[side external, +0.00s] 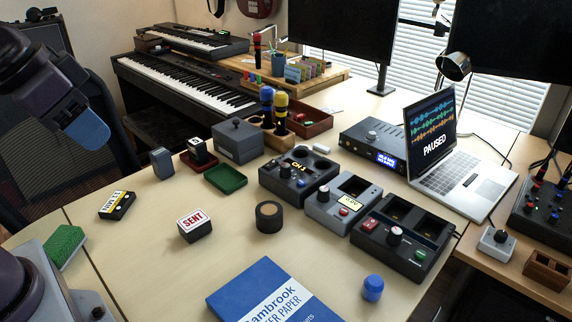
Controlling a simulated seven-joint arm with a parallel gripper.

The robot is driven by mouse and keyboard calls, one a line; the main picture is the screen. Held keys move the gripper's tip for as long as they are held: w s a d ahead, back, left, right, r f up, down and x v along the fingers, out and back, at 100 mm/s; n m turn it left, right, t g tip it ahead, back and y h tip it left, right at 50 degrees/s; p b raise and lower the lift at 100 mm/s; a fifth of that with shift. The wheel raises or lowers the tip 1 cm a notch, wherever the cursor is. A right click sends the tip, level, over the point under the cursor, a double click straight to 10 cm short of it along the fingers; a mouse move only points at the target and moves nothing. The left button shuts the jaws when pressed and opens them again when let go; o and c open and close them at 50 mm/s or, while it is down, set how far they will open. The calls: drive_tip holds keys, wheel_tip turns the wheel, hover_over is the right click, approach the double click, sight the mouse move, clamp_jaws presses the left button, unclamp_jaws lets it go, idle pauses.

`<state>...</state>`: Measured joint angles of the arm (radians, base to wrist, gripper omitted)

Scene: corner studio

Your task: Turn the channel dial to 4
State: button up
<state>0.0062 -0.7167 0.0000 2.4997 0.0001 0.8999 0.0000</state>
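A black box (312,185) stands near the middle of the table, with a small lit orange display (298,166) that seems to read "CH1". A dark knob (285,171) sits on its top beside the display; its pointer and any numbers around it are too small to read. I cannot tell for sure that this knob is the channel dial. A grey box (330,216) beside it carries another knob (323,194). My arm shows at the left edge, well away from these boxes; my gripper is not in view.
A "SENT" block (194,225), a dark round piece (269,216), a green tray (225,179) and a yellow-labelled box (117,205) lie left of the boxes. A laptop (465,180) showing "PAUSED" stands behind right.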

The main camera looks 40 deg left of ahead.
drive_tip(key=shift+o, duration=1.2)
drive_tip(key=w+f, duration=0.1)
drive_tip(key=w+f+g, duration=0.1)
drive_tip(key=shift+w+d+g, duration=0.15)
drive_tip(key=shift+w+g, duration=0.15)
drive_tip(key=n+y, duration=0.3)
drive_tip(key=n, duration=0.6)
approach(285, 166)
drive_tip(key=x, duration=0.9)
drive_tip(key=shift+w+f, duration=0.2)
drive_tip(key=shift+f, duration=0.05)
drive_tip(key=c, duration=0.9)
